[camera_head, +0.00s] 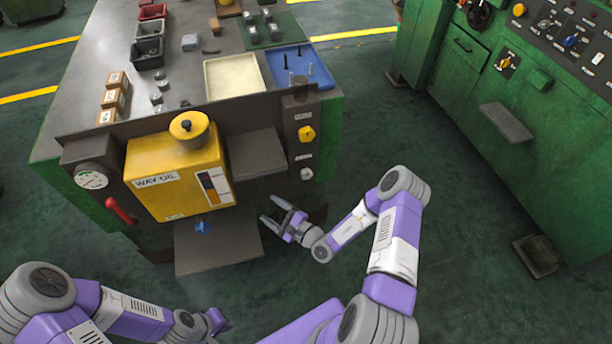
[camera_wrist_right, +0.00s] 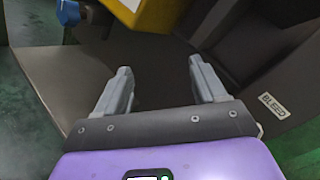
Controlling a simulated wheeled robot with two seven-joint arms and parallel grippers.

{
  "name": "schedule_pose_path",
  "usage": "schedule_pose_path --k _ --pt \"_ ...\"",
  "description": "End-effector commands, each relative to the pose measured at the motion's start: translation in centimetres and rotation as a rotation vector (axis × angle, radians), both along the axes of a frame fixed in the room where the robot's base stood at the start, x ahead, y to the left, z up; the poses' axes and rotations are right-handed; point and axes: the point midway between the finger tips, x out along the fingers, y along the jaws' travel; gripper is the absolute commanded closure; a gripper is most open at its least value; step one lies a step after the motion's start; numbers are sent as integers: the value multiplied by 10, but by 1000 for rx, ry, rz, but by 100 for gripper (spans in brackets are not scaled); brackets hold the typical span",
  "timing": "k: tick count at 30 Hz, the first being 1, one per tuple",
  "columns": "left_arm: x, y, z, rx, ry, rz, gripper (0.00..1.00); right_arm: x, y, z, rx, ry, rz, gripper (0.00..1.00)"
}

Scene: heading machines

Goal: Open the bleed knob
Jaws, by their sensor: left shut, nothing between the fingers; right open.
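A plate marked BLEED (camera_wrist_right: 272,105) shows at the right of the right wrist view; no knob is visible beside it there. In the head view, a dark panel (camera_head: 291,104) right of the yellow oil tank carries a yellow knob (camera_head: 306,133) and a pale grey piece (camera_head: 306,174) below it. I cannot read which of these is the bleed knob. My right gripper (camera_head: 272,211) is open and empty, below the panel and right of the tray under the tank; its fingers also show in the right wrist view (camera_wrist_right: 160,68). My left gripper (camera_head: 215,322) is shut and empty, low in the head view.
The yellow WAY OIL tank (camera_head: 160,190) has a blue knob (camera_head: 203,226) beneath it, over a grey tray (camera_head: 220,253). A gauge (camera_head: 91,178) and red lever (camera_head: 119,209) are at the left. A green control cabinet (camera_head: 465,95) stands right. Open floor lies between.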

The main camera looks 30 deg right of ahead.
Motion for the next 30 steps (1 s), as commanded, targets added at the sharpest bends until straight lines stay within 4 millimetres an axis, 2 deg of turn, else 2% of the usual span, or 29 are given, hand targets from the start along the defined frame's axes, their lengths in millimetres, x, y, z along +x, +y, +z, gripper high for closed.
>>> schedule_pose_path --k 1,3,6,9,14,24,30 --pt "0 0 -1 0 0 0 100 9 -33 -4 -20 -16 -140 30" --pt "0 0 -1 0 0 0 100 15 -74 -8 -61 -30 -313 30" --pt "0 0 -1 0 0 0 100 14 -118 -14 -116 -33 -494 30" --pt "0 0 -1 0 0 0 100 11 -142 -17 -153 -28 -594 30" --pt "0 0 -6 0 0 0 100 22 -155 -20 -171 -28 -637 30" --pt "0 0 -24 0 0 0 100 72 -165 -20 -170 -28 -632 30" --pt "0 0 -27 0 0 0 100 83 -168 -18 -168 -27 -630 30"
